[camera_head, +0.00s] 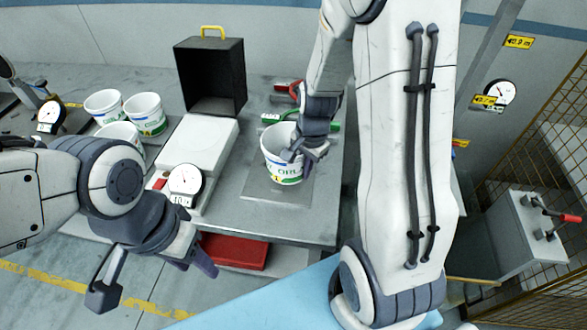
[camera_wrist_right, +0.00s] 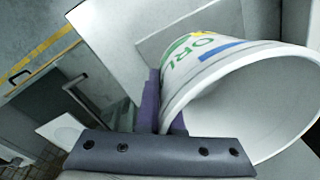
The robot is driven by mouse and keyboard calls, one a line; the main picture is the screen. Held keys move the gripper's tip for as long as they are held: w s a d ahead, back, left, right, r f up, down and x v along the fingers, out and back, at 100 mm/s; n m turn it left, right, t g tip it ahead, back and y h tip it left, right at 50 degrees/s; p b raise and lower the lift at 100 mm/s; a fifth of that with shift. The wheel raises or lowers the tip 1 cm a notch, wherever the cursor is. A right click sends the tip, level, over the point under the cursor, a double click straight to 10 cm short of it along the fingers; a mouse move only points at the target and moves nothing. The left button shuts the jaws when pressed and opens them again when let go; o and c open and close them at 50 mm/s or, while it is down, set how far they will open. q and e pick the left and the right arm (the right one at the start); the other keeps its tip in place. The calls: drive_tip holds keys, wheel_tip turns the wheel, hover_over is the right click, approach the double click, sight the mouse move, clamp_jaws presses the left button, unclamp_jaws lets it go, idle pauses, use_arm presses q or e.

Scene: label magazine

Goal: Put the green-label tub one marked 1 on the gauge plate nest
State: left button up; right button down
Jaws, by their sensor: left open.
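A white tub (camera_head: 283,168) with green lettering and blue and yellow marks is over a flat grey plate (camera_head: 262,195) on the bench; I cannot tell if it touches the plate, or if this plate is the gauge plate nest. No number 1 is readable. My right gripper (camera_head: 300,154) is at the tub's right rim. In the right wrist view the tub (camera_wrist_right: 215,75) fills the right side, and the fingers (camera_wrist_right: 164,112) are on both sides of its wall, shut on it. My left gripper (camera_head: 155,274) is open and empty in front of the bench.
Several white tubs (camera_head: 144,112) stand at the left of the bench. A white scale-like box (camera_head: 204,140) with a dial gauge (camera_head: 185,179) is left of the plate. A black open box (camera_head: 211,75) stands behind. A red tray (camera_head: 233,251) lies below the bench top.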

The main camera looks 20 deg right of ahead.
drive_tip(key=w+f, duration=0.2)
drive_tip(key=w, duration=0.1)
drive_tip(key=w+f+p, duration=0.1)
drive_tip(key=w, duration=0.1)
wheel_tip(320, 180, down, 4)
drive_tip(key=shift+r+p, duration=0.1)
drive_tip(key=shift+p, duration=0.2)
drive_tip(key=shift+w+f, duration=0.1)
drive_tip(key=shift+f, duration=0.15)
drive_tip(key=shift+f, duration=0.15)
drive_tip(key=c, duration=1.1)
unclamp_jaws()
drive_tip(key=shift+o, duration=0.2)
